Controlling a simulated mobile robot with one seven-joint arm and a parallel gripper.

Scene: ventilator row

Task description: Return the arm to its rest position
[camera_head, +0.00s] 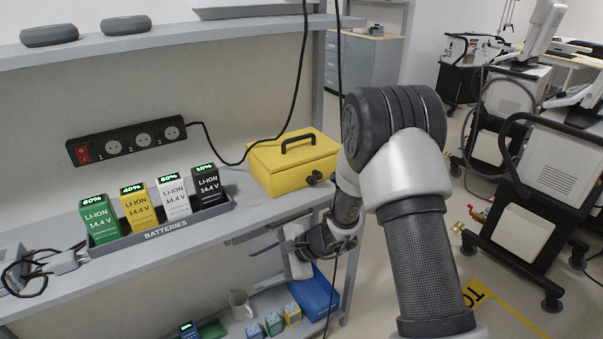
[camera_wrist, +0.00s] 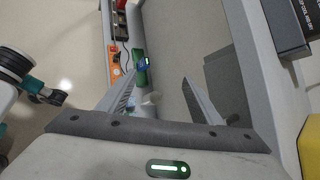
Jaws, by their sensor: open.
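My arm reaches in from the right in the head view, bent at a dark joint beside the shelf's right end. My gripper (camera_head: 252,247) is beside the front edge of the upper shelf (camera_head: 140,270), below the yellow box, with its fingers pointing left. In the wrist view my gripper (camera_wrist: 160,82) is open, with its two fingers apart and nothing held between them. A green object (camera_wrist: 139,67) shows beyond the fingers, lower down. My arm hides part of the shelf's right end.
A battery tray (camera_head: 165,236) holds several batteries. A yellow box (camera_head: 290,165) stands close above my gripper. A black cable hangs near my arm. The lower shelf holds a mug (camera_head: 240,304) and a blue bin (camera_head: 316,294). A wheeled ventilator (camera_head: 545,185) stands right of my arm.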

